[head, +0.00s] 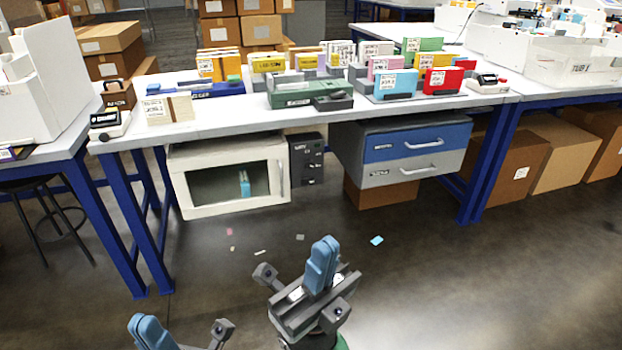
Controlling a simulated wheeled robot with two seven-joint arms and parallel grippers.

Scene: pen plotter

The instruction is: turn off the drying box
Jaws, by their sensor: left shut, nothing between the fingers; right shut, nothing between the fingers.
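The white box with a dark window (180,197), which looks like the drying box, hangs under the workbench at centre left. Its door is closed, with a vertical handle at its right side, and a teal item (244,183) shows through the window. A dark control panel (311,142) with small light markings is at its right; the state of its switch is too small to tell. My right gripper (322,262) is shut and empty, in front of and below the panel, apart from it. My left gripper (148,329) is shut and empty at the bottom edge, lower left, partly cut off.
The workbench (220,119) carries several coloured boxes and devices. A blue and grey drawer unit (384,165) hangs right of the panel. Blue table legs (112,224) stand left of the box. Small scraps (376,240) lie on the floor, which is otherwise open in front.

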